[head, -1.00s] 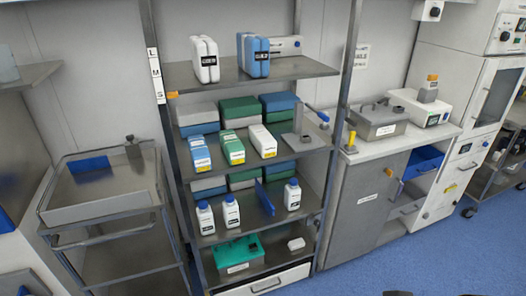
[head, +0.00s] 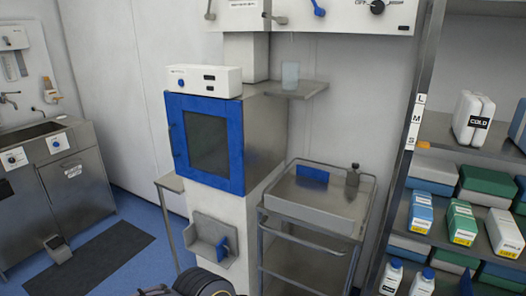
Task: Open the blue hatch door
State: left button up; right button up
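The blue hatch door (head: 236,150) is on the front of a metal and white cabinet left of the middle in the head view. It has a blue frame around a dark window and looks shut. A small dark handle (head: 173,140) shows at its left edge. Dark parts of my own body show at the bottom edge, below the door and apart from it. Neither gripper's fingers can be made out.
A white control box (head: 204,80) sits on top of the cabinet. A metal cart (head: 313,207) stands close on its right, then shelves (head: 455,143) with bottles and boxes. A sink unit (head: 62,190) is at left.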

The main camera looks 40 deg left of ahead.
aim_at(176, 104)
jog(key=u, duration=1.95)
jog(key=i+j, duration=0.2)
jog(key=i, duration=0.3)
jog(key=i+j+u, duration=0.15)
jog(key=i, duration=0.35)
jog(key=i+j, duration=0.25)
jog(key=i, duration=0.25)
jog(key=i+j+u, duration=0.15)
jog(key=i, duration=0.35)
